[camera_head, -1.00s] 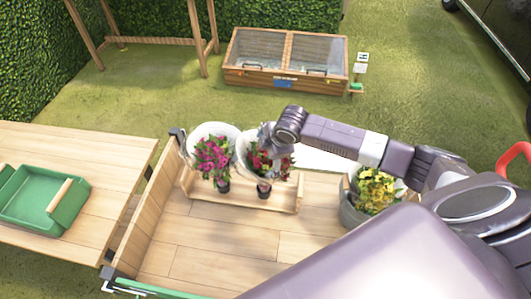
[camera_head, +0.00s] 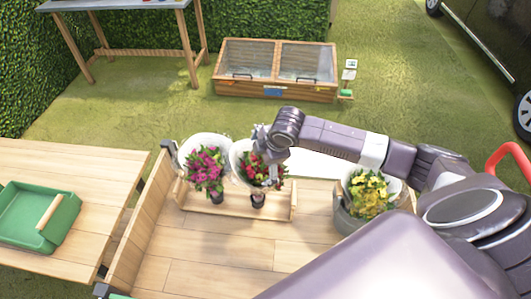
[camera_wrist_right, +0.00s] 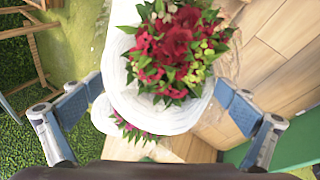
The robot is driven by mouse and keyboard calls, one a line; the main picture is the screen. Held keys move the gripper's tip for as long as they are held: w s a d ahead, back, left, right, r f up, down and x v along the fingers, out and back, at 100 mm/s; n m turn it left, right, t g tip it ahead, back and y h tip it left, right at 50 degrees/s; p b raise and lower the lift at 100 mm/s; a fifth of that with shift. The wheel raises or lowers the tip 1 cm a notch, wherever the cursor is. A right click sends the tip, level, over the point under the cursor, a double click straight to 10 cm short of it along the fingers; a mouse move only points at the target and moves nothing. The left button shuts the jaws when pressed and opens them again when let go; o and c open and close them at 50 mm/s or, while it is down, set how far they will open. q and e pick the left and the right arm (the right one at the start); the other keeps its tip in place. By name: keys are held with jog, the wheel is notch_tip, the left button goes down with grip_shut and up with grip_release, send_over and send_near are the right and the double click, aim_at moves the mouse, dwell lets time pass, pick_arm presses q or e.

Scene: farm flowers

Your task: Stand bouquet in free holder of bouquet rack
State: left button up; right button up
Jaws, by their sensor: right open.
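A red bouquet in white wrapping (camera_head: 250,160) stands upright in the wooden bouquet rack (camera_head: 230,209), at the right of a pink bouquet (camera_head: 205,168). My right gripper (camera_head: 268,150) is at the red bouquet's upper part. In the right wrist view, its open fingers (camera_wrist_right: 155,108) are spread on both sides of the red bouquet's wrapping (camera_wrist_right: 128,85), with gaps that are hard to judge. The pink bouquet shows only partly there (camera_wrist_right: 135,131), below the red one. A yellow bouquet (camera_head: 370,193) sits in a grey bucket (camera_head: 347,215) at the right. My left gripper is not in view.
The rack and bucket stand on a wooden cart bed (camera_head: 200,250). A table with a green tray (camera_head: 35,215) is at the left. A wooden cold frame (camera_head: 275,70) stands on grass behind. The bed in front of the rack is clear.

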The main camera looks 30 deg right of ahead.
jog(key=v, duration=0.8)
jog(key=shift+r, duration=0.25)
jog(key=shift+s, duration=0.1)
